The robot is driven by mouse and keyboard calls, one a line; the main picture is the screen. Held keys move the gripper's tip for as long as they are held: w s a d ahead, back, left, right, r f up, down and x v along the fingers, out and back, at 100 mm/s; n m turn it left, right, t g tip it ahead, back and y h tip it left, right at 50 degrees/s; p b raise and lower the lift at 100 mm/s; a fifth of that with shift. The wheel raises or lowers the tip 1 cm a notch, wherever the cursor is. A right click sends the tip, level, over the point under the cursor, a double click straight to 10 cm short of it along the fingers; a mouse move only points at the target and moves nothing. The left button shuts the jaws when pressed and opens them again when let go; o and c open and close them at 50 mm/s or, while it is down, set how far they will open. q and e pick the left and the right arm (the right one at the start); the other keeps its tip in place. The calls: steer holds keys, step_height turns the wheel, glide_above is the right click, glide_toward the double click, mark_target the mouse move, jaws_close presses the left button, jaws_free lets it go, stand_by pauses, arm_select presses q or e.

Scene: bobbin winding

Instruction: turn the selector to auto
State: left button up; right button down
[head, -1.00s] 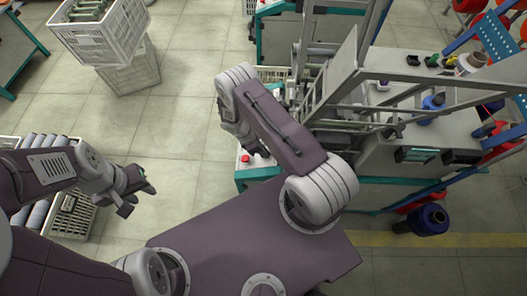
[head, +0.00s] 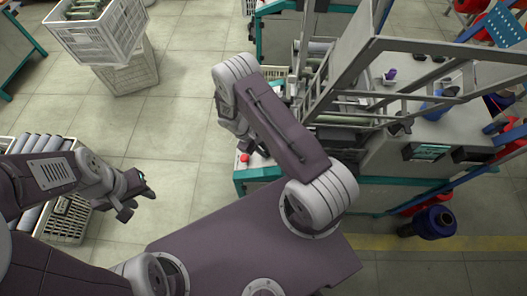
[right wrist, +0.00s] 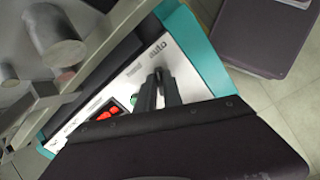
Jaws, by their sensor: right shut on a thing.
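The control panel (right wrist: 125,85) of the machine shows in the right wrist view, white with a teal edge and a printed "auto" label. My right gripper (right wrist: 159,76) is shut on the small dark selector (right wrist: 158,72), right beside that label. The fingers hide most of the selector, so I cannot tell exactly where it points. In the head view my right arm covers the selector and the right fingertips. My left gripper (head: 136,198) is open and empty over the floor at the left, far from the panel.
A red button (head: 244,158) is at the machine's front corner. Stacked crates (head: 112,45) stand at the back left, and a crate of rollers (head: 70,220) is at the left. A dark blue spool (head: 434,222) lies at the right.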

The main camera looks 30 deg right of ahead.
steer(key=shift+w+r+m, duration=0.1)
steer(key=shift+m, duration=0.4)
steer(key=c, duration=1.5)
jaws_free()
steer(key=v, duration=0.9)
steer(key=shift+a+b, duration=0.1)
steer(key=shift+b, duration=0.25)
